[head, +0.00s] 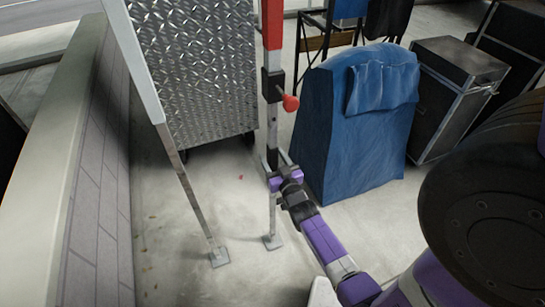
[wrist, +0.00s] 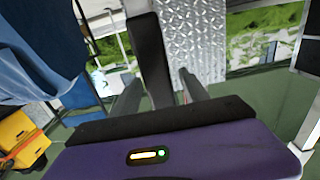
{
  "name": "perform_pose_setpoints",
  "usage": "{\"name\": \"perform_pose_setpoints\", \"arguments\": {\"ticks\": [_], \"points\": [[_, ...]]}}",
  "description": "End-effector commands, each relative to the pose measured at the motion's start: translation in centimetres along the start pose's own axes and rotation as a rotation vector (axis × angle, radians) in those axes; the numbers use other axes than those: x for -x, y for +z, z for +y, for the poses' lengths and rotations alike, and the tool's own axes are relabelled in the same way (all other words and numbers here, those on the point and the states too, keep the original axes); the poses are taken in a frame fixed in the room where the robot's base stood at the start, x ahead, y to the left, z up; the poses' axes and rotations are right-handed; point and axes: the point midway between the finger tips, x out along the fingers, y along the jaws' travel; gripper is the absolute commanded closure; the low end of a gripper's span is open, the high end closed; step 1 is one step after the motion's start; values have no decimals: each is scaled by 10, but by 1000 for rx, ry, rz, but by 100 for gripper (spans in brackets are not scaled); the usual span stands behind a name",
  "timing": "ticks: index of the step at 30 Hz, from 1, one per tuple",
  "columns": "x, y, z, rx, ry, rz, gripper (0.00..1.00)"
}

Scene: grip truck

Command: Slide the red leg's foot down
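The red leg (head: 272,22) stands upright in front of the truck in the head view. Its bare steel inner leg runs down to a flat square foot (head: 272,242) on the floor. A black collar (head: 271,85) with a red knob (head: 290,103) sits on the leg. My gripper (head: 271,165) is low at the steel leg, below the knob and above the foot. In the wrist view a dark upright bar (wrist: 150,60) stands in the middle, with grey pieces on both sides. I cannot tell whether the fingers are closed on the leg.
A white-topped leg (head: 135,60) with its own foot (head: 219,256) stands to the left. Behind is a diamond-plate panel (head: 195,75). A blue-draped object (head: 350,130) and black cases (head: 445,95) stand right. A low wall (head: 75,170) bounds the left.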

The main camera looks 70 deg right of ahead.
Motion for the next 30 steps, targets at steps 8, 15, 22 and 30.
{"name": "perform_pose_setpoints", "arguments": {"ticks": [8,15,22,30], "points": [[13,0,1,1,0,1,47],[53,1,1,0,1,-1,47],[76,0,0,0,0,0,47],[78,0,0,0,0,1,47]]}}
